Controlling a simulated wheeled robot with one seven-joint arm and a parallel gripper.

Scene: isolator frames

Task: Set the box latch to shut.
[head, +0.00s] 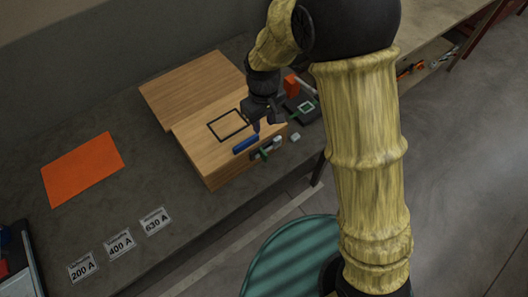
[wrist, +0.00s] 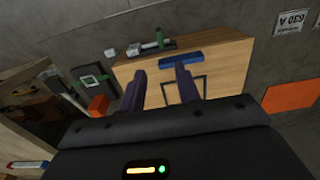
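The wooden box (head: 205,160) stands on the dark bench near its front edge. Its top carries a blue bar (head: 246,143) near the front and a black square outline (head: 229,125). A latch-like fitting with a green lever (head: 263,154) is on the front face; its exact setting is too small to tell. It also shows at the box's edge in the wrist view (wrist: 152,46). My gripper (wrist: 160,76) has its two fingers apart with nothing between them. In the head view my gripper (head: 257,121) is above the box's right front part, close to the blue bar.
A dark device with a green square (head: 306,107), an orange block (head: 291,84) and a small pale cube (head: 295,137) lie right of the box. A wooden board (head: 185,85) is behind it. An orange sheet (head: 82,168) and label cards (head: 120,243) lie left, with bare bench between.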

